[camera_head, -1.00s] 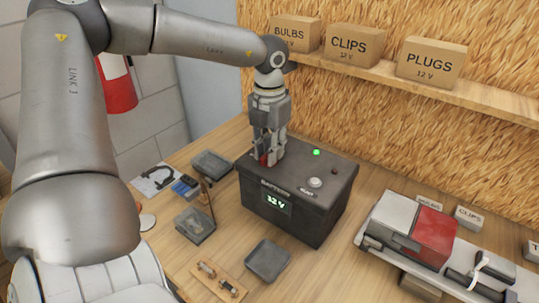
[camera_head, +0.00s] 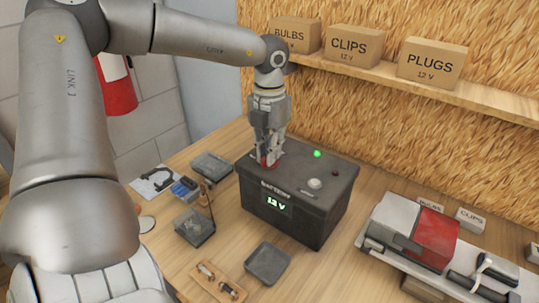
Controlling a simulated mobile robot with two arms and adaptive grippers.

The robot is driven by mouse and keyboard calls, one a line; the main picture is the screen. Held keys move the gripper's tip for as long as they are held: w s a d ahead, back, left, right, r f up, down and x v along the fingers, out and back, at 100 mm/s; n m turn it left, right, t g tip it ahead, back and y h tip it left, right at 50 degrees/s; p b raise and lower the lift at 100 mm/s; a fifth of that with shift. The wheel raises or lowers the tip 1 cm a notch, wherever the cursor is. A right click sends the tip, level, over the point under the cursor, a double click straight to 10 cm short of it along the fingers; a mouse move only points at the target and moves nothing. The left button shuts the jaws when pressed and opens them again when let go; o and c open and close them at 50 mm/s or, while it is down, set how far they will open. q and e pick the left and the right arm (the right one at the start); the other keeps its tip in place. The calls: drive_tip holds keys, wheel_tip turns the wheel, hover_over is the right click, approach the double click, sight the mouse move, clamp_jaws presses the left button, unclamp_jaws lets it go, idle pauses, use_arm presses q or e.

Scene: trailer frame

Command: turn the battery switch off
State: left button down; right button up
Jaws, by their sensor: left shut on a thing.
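The dark grey battery box (camera_head: 310,220) stands on the wooden bench in the middle of the view. Its front display reads 12 V, and a green light (camera_head: 317,154) glows on its top. The red battery switch (camera_head: 266,162) is on the left part of the top, mostly hidden by my fingers. My left gripper (camera_head: 268,160) points straight down and is shut on the red switch. The switch's exact angle cannot be told. My right gripper is not in view.
A white knob (camera_head: 314,183) sits on the box top, right of the gripper. Small grey trays (camera_head: 268,262) and loose parts lie left and in front. A grey and red trailer part (camera_head: 437,236) lies at the right. A shelf with cardboard boxes (camera_head: 353,45) runs behind.

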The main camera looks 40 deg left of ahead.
use_arm(q)
drive_tip(key=shift+f+n+b, duration=0.15)
drive_tip(key=shift+n+b, duration=1.1)
drive_tip(key=shift+n, duration=0.35)
drive_tip(key=shift+n+b, duration=0.3)
drive_tip(key=shift+n, duration=0.2)
drive_tip(key=shift+n+b, duration=0.5)
drive_tip(key=shift+n, duration=0.1)
drive_tip(key=n+b, duration=0.2)
drive_tip(key=n, duration=0.1)
drive_tip(key=shift+n+b, duration=0.3)
drive_tip(key=shift+n, duration=0.2)
